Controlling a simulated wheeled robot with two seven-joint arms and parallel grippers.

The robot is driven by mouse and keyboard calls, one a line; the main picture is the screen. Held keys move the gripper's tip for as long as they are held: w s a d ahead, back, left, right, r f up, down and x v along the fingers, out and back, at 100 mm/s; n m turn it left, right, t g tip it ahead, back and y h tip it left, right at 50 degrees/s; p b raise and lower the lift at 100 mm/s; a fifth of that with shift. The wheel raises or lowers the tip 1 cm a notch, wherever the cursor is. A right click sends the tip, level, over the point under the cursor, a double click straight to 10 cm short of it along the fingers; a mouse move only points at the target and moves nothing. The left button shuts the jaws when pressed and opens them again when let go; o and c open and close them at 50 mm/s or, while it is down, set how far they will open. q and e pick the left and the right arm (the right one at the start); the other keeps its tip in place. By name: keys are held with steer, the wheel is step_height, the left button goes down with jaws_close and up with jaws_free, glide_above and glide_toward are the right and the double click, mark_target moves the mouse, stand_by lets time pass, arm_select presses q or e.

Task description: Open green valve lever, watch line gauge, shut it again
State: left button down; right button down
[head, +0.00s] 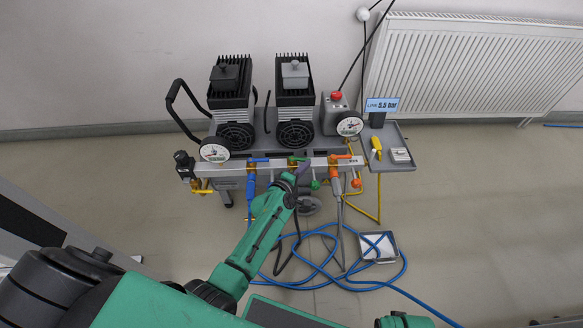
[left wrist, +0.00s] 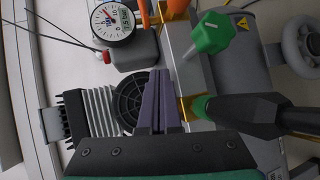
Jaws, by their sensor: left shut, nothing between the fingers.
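The green valve lever (head: 297,159) lies along the silver manifold bar (head: 327,163), partly behind my left gripper. A green knob (head: 316,184) hangs just below the bar; a large green knob also shows at the top of the left wrist view (left wrist: 212,33). My left gripper (head: 303,168) is shut and empty, its purple fingers (left wrist: 160,90) pressed together close to the bar. Contact with the lever cannot be told. The line display (head: 382,104) reads 5.5 Bar. A round dial gauge (head: 349,126) stands at the right end. My right gripper is out of view.
A blue lever (head: 259,160) and an orange lever (head: 343,157) flank the green one. A twin-motor compressor (head: 276,100) stands behind. A side tray (head: 400,166) holds small items. Blue hose (head: 320,272) coils on the floor around a shallow tray (head: 389,250).

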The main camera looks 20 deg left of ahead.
arm_select(q)
steer(key=shift+w+d, duration=0.15)
steer(key=shift+w, duration=0.25)
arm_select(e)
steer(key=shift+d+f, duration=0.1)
arm_select(q)
steer(key=shift+w, duration=0.2)
steer(key=shift+s+d, duration=0.1)
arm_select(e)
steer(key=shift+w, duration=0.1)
